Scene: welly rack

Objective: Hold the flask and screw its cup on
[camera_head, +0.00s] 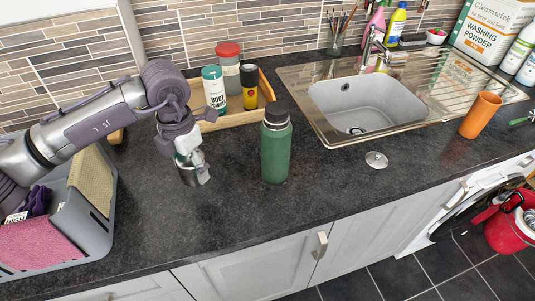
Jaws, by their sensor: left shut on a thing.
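The green flask (276,150) stands upright on the dark worktop in front of the sink, with a black top on it. My left gripper (194,168) is to the left of the flask, apart from it, pointing down close above the worktop. It is shut on a small dark cup with a metallic look (186,178), which the fingers mostly hide. I cannot tell whether the cup touches the worktop. My right gripper is not in view.
A wooden tray (228,120) with several containers stands behind the flask. The steel sink (310,115) is behind right, with a round plug (376,159) in front and an orange tumbler (481,115) farther right. A grey crate (98,235) with cloths is at left.

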